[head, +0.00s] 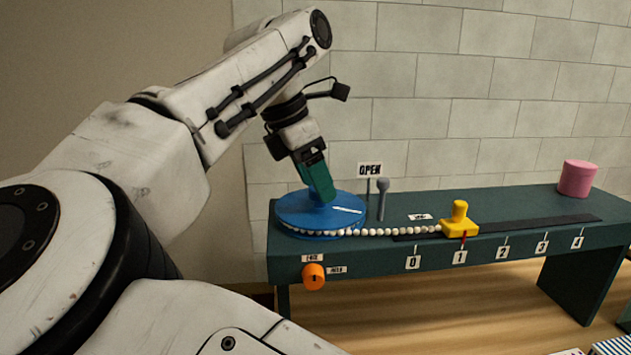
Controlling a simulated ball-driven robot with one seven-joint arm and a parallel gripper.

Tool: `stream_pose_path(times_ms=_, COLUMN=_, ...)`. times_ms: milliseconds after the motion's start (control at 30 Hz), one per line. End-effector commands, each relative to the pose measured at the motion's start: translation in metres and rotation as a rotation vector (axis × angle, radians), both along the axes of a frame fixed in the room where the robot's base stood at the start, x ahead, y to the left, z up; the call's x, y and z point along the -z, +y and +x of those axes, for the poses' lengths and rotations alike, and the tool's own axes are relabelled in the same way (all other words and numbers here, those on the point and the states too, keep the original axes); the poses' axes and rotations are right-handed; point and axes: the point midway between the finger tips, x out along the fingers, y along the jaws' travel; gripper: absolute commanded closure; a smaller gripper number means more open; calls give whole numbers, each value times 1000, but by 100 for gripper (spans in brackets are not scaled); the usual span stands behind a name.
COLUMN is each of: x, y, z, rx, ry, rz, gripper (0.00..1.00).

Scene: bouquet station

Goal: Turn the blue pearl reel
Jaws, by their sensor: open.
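The blue pearl reel (300,214) is a flat blue disc at the left end of the dark green bench. A string of white pearls (385,232) wraps its front rim and runs right to a yellow slider (459,226). The slider's red pointer is close to the label 1. My gripper (320,196) has green fingers and points down over the middle of the reel, at its central blue knob. The fingers hide most of the knob, and I cannot tell whether they touch it. The jaws are open.
An orange knob (313,277) sits on the bench front below the reel. A grey lever (382,198) stands behind the reel by an OPEN sign (370,170). A pink cylinder (577,178) stands at the far right. A dark track (535,224) runs along the bench (520,200).

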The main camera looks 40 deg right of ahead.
Motion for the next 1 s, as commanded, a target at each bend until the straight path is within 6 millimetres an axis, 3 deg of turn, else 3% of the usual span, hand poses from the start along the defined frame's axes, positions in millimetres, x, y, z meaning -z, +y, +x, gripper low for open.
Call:
stream_pose_path(times_ms=500, x=-81, y=32, z=11, rx=-2, ry=-2, rz=0, gripper=31)
stream_pose_path(times_ms=700, x=-92, y=36, z=12, rx=1, ry=-2, rz=1, gripper=31)
stream_pose_path(times_ms=1000, x=-93, y=36, z=12, rx=0, ry=-1, rz=2, gripper=31)
